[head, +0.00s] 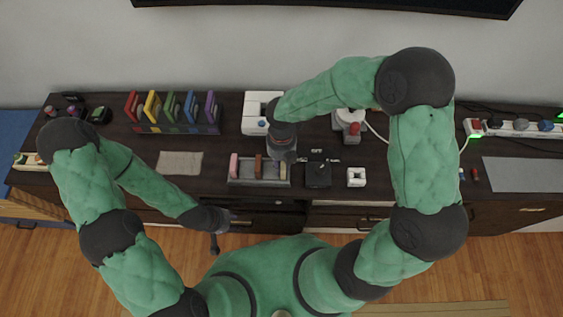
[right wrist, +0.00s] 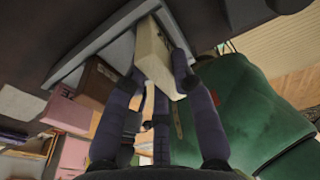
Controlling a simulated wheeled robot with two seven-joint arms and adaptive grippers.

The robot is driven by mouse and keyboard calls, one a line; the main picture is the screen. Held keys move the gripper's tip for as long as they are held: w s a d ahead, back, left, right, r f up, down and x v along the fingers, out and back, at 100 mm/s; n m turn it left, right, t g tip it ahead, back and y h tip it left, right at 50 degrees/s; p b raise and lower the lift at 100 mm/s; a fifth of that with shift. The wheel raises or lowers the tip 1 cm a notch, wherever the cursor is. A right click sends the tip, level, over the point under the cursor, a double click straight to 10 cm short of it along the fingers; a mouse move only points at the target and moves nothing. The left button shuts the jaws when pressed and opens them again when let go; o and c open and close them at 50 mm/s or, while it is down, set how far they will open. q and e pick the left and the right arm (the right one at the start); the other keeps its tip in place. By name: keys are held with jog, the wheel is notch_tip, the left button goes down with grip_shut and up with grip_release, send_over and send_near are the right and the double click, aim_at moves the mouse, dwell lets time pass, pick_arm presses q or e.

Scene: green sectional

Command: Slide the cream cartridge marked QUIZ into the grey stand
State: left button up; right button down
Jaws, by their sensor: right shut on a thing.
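The grey stand (head: 240,181) lies near the table's front edge, with a pink cartridge (head: 234,166) and a brown cartridge (head: 258,166) standing in it. My right gripper (head: 284,156) is over the stand's right end. In the right wrist view it (right wrist: 160,85) is shut on a cream cartridge (right wrist: 152,58), whose far end meets the stand (right wrist: 92,50). How deep it sits, and any QUIZ marking, I cannot tell. My left gripper (head: 228,233) is open and empty in front of the table edge, apart from the stand.
A rack (head: 175,128) of several coloured cases stands at the back left. A white console (head: 254,112) is behind the stand. A black box (head: 318,175) and a small white block (head: 356,177) lie right of it. A beige sheet (head: 180,164) lies left.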

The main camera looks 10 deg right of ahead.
jog(key=c, duration=0.9)
grip_release()
jog(key=shift+c, duration=0.2)
notch_tip(320, 180, up, 12)
jog(key=w, duration=0.1)
jog(key=shift+w+d, duration=0.2)
